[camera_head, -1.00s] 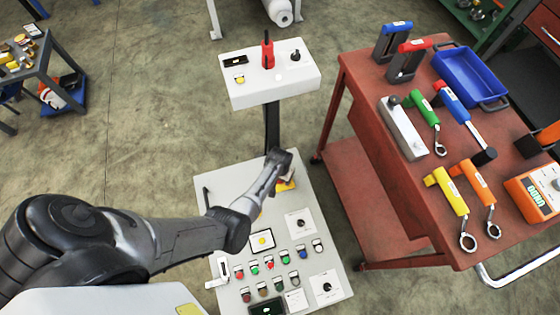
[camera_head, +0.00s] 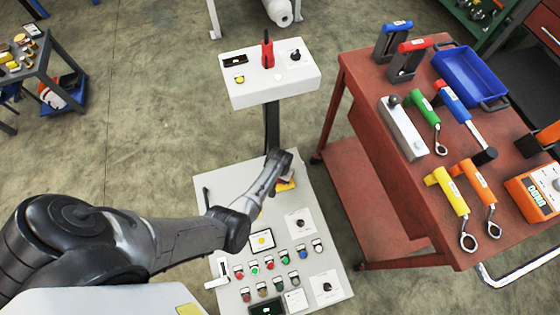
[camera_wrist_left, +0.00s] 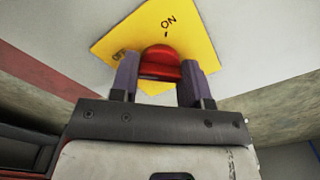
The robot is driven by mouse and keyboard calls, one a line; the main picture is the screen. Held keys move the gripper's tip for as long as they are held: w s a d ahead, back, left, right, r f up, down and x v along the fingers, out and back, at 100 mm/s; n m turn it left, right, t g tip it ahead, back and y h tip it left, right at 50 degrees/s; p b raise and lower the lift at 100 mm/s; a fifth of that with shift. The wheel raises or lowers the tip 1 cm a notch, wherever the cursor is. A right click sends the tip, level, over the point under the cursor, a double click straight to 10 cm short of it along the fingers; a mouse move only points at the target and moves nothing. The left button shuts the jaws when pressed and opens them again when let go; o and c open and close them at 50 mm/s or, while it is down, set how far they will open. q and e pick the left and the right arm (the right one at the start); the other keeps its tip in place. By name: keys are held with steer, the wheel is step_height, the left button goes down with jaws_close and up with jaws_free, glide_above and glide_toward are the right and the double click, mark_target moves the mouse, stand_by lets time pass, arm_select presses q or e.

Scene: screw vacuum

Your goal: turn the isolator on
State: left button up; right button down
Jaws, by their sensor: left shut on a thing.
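The isolator is a red rotary knob (camera_wrist_left: 160,63) on a yellow plate (camera_wrist_left: 130,32) marked ON and OFF, seen in the left wrist view. In the head view the yellow plate (camera_head: 286,185) shows at the upper right of the grey control panel (camera_head: 215,187), and my arm hides the knob. My left gripper (camera_wrist_left: 160,75) has one finger on each side of the red knob and is shut on it. The ON mark is above the knob, and the OFF mark is to its left. Which mark the knob points at is unclear. My right gripper is not in view.
The panel carries several coloured buttons (camera_head: 270,264) and two dials below my arm. A white box (camera_head: 268,78) with a red lever stands behind it. A red tool cart (camera_head: 365,97) with wrenches and a blue tray (camera_head: 468,76) stands to the right. Open floor lies left.

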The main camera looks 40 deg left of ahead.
arm_select(q)
steer(key=shift+a+r+m+p, duration=0.1)
steer(key=shift+r+m+p, duration=0.05)
steer(key=shift+m+p, duration=1.25)
steer(key=shift+m, duration=0.6)
steer(key=m+p, duration=0.1)
steer(key=m, duration=0.3)
steer(key=shift+m, duration=0.3)
steer(key=m, duration=0.4)
steer(key=shift+p, duration=0.4)
steer(key=m, duration=0.5)
steer(key=shift+m, duration=0.3)
steer(key=o, duration=0.9)
